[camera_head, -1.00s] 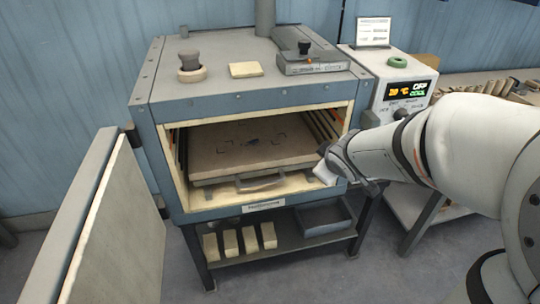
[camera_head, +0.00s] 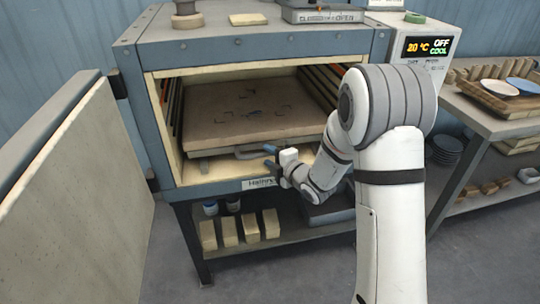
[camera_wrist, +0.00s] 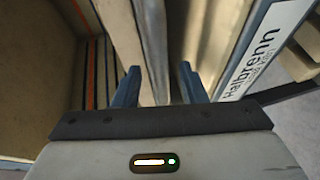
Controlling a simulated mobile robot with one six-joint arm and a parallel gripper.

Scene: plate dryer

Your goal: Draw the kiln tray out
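The kiln tray (camera_head: 240,107) is a flat brown slab inside the open kiln (camera_head: 250,45), with a grey bar handle (camera_head: 258,152) on its front. My gripper (camera_head: 268,156) is at the right part of this handle, its two blue fingers pointing into the kiln mouth. In the wrist view my gripper (camera_wrist: 160,82) has its fingers apart, one each side of a pale bar (camera_wrist: 152,45) that looks like the handle. Gaps show beside the bar, so the fingers do not appear closed on it.
The kiln door (camera_head: 75,190) stands swung open at the left. The control box (camera_head: 420,55) reads 20 °C, OFF, COOL. A side table (camera_head: 490,118) holding plates stands at the right. Floor in front is clear.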

